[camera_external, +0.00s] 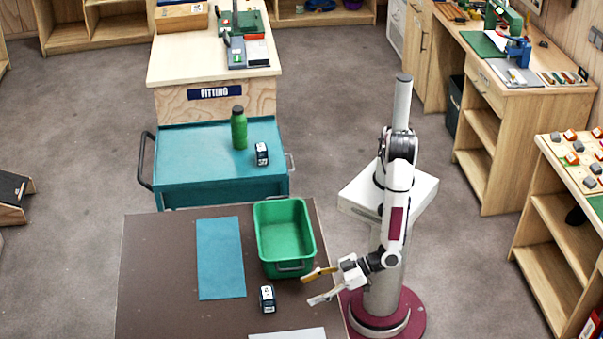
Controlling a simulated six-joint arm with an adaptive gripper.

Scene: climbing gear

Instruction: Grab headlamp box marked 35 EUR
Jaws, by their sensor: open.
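A small dark box with a white label (267,298) stands on the brown table, in front of the green bin. A similar small dark box with a white label (261,154) stands on the teal cart. The print on both is too small for me to read a price. My gripper (311,287) is open and empty, at the right side of the brown table. Its fingers point left toward the box on the table, with a gap between them and the box.
An empty-looking green bin (261,240) stands on the brown table (155,280), beside a teal mat (220,258). A pale flat item (288,335) lies at the front edge. A green bottle (239,130) stands on the teal cart (190,160). The table's left side is clear.

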